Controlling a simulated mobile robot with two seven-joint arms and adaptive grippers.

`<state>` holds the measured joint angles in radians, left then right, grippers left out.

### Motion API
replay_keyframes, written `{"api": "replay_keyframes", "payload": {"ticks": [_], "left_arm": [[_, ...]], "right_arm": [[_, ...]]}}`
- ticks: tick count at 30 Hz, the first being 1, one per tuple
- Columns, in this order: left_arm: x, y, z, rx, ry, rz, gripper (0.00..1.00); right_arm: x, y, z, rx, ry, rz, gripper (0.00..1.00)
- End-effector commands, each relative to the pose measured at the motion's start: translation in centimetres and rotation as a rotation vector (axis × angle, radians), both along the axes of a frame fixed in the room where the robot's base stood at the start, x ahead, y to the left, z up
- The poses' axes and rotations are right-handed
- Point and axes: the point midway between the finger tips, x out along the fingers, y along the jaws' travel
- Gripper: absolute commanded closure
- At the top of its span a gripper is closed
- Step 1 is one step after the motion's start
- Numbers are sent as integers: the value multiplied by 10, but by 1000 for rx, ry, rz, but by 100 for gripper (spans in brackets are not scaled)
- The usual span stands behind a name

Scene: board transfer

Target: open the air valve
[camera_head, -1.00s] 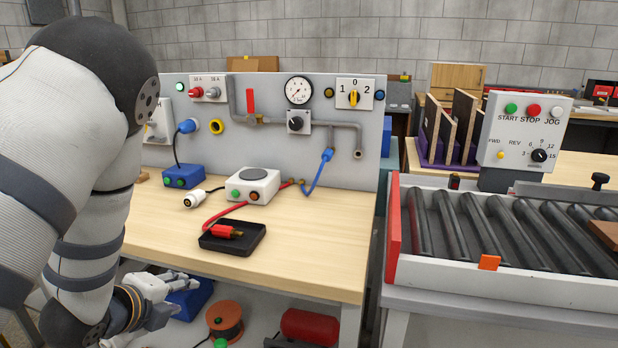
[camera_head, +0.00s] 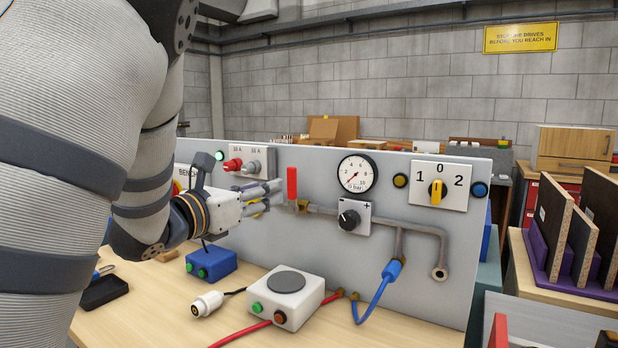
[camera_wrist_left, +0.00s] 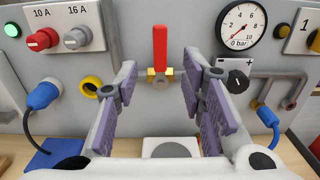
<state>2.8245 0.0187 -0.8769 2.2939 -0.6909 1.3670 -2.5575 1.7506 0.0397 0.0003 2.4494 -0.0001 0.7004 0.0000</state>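The air valve has a red lever (camera_head: 292,183) standing upright, across the horizontal grey pipe, on a brass body (camera_head: 299,206). In the left wrist view the red lever (camera_wrist_left: 160,48) is in the upper middle. My left gripper (camera_head: 272,196) is in front of the panel, just left of the valve in the head view. In the left wrist view my left gripper (camera_wrist_left: 155,85) is open and empty, its fingers spread either side of the valve's line. Contact with the lever is not visible. My right gripper is not in view.
A pressure gauge (camera_head: 357,174), its needle appearing near the low end, and a black knob (camera_head: 349,218) sit right of the valve. The yellow selector (camera_head: 437,191) is further right. A white box (camera_head: 287,296) and blue box (camera_head: 211,264) stand on the bench below.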

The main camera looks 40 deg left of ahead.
Motion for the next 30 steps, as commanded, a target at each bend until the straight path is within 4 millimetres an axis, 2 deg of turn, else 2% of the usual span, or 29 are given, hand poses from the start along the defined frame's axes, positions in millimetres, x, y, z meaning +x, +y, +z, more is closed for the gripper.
{"api": "replay_keyframes", "payload": {"ticks": [12, 18, 25, 26, 30], "left_arm": [[95, 10, -2, -6, 0, 0, 63], [114, 13, -2, -6, 1, 2, 63], [115, 13, -2, -6, 2, 1, 63], [115, 13, -2, -6, 2, 2, 68], [115, 13, -2, -6, 2, 1, 100]], "right_arm": [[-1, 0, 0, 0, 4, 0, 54], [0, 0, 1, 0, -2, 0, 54], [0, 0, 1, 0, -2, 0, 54], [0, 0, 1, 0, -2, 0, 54], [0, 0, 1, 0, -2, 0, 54]]}}
